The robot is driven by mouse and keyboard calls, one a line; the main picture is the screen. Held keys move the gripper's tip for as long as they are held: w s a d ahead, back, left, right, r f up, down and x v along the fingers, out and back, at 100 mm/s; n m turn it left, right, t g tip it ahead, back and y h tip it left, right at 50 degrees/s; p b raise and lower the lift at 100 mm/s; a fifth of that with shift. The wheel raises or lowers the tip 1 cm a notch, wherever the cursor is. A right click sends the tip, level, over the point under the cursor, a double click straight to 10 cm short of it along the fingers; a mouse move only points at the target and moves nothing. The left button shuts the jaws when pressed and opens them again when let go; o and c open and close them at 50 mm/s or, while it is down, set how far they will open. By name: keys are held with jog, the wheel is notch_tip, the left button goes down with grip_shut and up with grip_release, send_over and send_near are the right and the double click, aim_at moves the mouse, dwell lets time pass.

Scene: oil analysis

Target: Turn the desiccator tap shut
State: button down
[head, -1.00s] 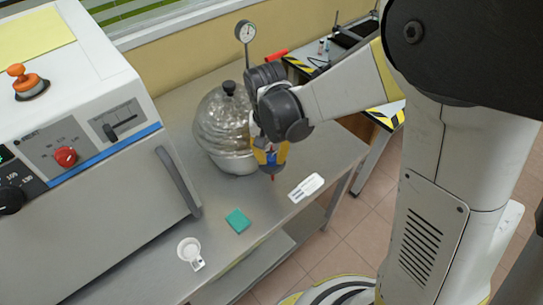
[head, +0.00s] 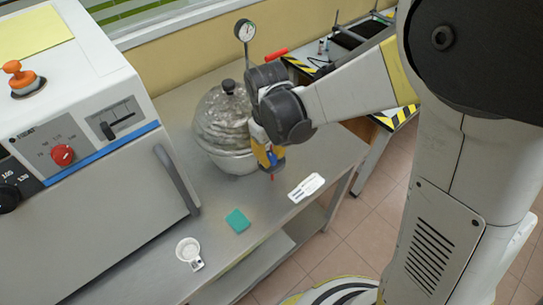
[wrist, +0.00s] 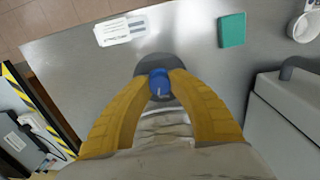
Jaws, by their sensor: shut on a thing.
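The desiccator (head: 222,118) is a clear glass vessel with a domed lid and a black knob, standing on the metal bench. Its blue tap (wrist: 159,82) sits between the yellow fingertips of my gripper (wrist: 160,80) in the wrist view, and the fingers are shut on it. In the head view my gripper (head: 268,156) is at the right front side of the desiccator, and the tap is largely hidden. A small red tip (head: 272,177) shows just below the fingers. I cannot tell the tap's exact angle.
A pressure gauge (head: 245,32) stands behind the desiccator. A white label card (head: 306,187), a green sponge (head: 238,221) and a white cup (head: 188,250) lie on the bench in front. A large oven-like instrument (head: 90,160) fills the left. The bench's front edge is close.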

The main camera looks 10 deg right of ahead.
aim_at(271, 159)
jog(key=shift+n, duration=1.7)
jog(key=c, duration=1.1)
grip_release()
jog(key=shift+c, duration=0.2)
notch_tip(271, 159, up, 12)
jog(key=shift+s+a, duration=0.15)
jog(key=shift+s, duration=0.15)
